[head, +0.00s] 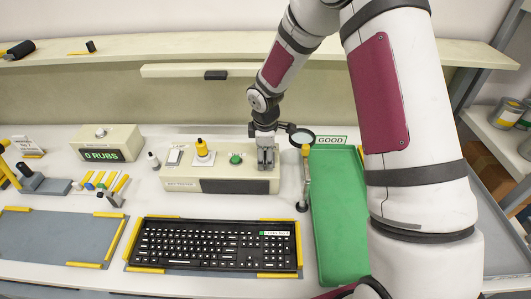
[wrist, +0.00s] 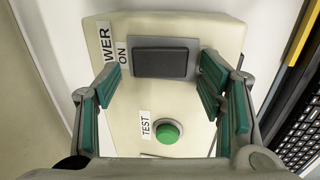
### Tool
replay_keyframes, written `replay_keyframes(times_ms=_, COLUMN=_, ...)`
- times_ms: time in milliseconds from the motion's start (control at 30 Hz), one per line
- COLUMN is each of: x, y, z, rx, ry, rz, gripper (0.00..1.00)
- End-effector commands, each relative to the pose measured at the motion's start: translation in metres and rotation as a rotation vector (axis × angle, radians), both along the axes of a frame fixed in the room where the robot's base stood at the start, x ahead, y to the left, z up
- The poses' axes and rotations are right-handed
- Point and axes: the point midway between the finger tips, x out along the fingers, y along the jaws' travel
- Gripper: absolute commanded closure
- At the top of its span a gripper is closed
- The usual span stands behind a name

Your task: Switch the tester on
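The tester (head: 185,184) is a cream box behind the keyboard, with a dark blank panel on its front. In the wrist view its top carries a black rocker switch (wrist: 165,62) beside a partly covered label reading "WER ON". A green button (wrist: 168,131) labelled TEST is near it; the button also shows in the head view (head: 235,159). My gripper (head: 266,164) is over the tester's right end, pointing down. In the wrist view its green-padded fingers (wrist: 160,83) are apart, either side of the rocker, with nothing between them. Contact with the box cannot be told.
A black keyboard (head: 215,244) lies in front of the tester. A green GOOD tray (head: 338,205) and a magnifier (head: 303,137) are to the right. A counter reading "0 RUBS" (head: 103,143) is at left.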

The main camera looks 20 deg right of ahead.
Motion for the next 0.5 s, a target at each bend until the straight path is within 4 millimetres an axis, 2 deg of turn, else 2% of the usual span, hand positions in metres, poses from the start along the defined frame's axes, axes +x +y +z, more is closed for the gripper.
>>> replay_keyframes(times_ms=33, x=0.0000, y=0.0000, z=0.0001, rx=0.000, ry=0.000, rz=0.000, gripper=0.50)
replay_keyframes(times_ms=100, x=-0.0001, y=-0.0001, z=0.0002, rx=0.000, ry=0.000, rz=0.000, gripper=0.66)
replay_keyframes(times_ms=200, x=-0.0001, y=-0.0001, z=0.0002, rx=0.000, ry=0.000, rz=0.000, gripper=0.85)
replay_keyframes(times_ms=500, x=0.0054, y=-0.0028, z=-0.0028, rx=0.019, ry=0.061, rz=-0.008, gripper=0.85)
